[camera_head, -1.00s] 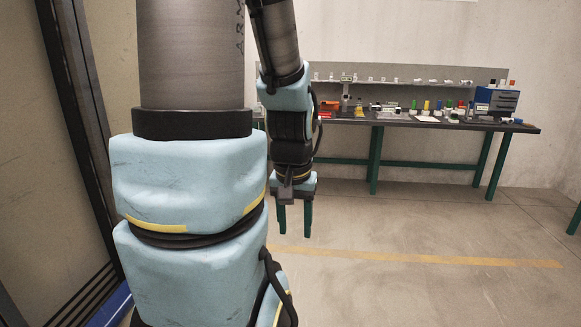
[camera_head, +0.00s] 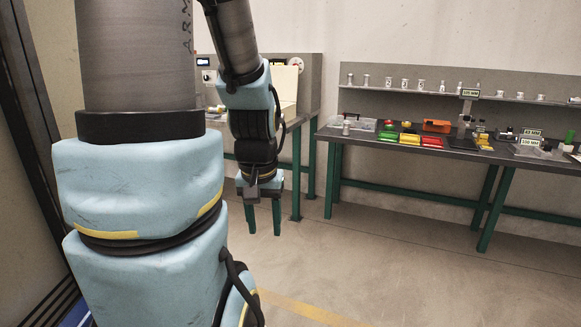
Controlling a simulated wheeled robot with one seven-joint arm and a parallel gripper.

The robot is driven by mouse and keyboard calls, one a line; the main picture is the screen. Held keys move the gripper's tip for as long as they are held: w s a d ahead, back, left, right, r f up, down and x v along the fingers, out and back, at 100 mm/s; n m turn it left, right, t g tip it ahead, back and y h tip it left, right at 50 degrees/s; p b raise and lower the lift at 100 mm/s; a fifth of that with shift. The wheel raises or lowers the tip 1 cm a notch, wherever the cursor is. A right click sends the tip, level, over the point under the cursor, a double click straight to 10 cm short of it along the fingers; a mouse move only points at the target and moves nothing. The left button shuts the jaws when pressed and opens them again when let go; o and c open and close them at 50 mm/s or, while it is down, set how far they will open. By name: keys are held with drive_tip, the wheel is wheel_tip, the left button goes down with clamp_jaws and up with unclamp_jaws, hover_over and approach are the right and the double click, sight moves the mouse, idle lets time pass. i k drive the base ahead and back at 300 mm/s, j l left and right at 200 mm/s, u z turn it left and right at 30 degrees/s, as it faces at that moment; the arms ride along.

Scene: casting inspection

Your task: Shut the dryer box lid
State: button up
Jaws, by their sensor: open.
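A cream upright panel (camera_head: 284,88) stands on the left bench, partly behind my arm. It looks like a raised lid, but I cannot tell for certain that it belongs to the dryer box. Any box body below it is mostly hidden by my arm. My gripper (camera_head: 263,226) hangs with two green fingers pointing down, apart and empty. It is in front of the left bench, over the floor in the picture, and touches nothing.
A second bench (camera_head: 390,150) on the right holds yellow, green and red trays (camera_head: 410,139), an orange box (camera_head: 437,126) and a shelf of small parts. A small display unit (camera_head: 204,62) is on the left bench. The floor (camera_head: 360,255) in front is clear.

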sight(285, 79)
drive_tip(key=i, duration=2.1)
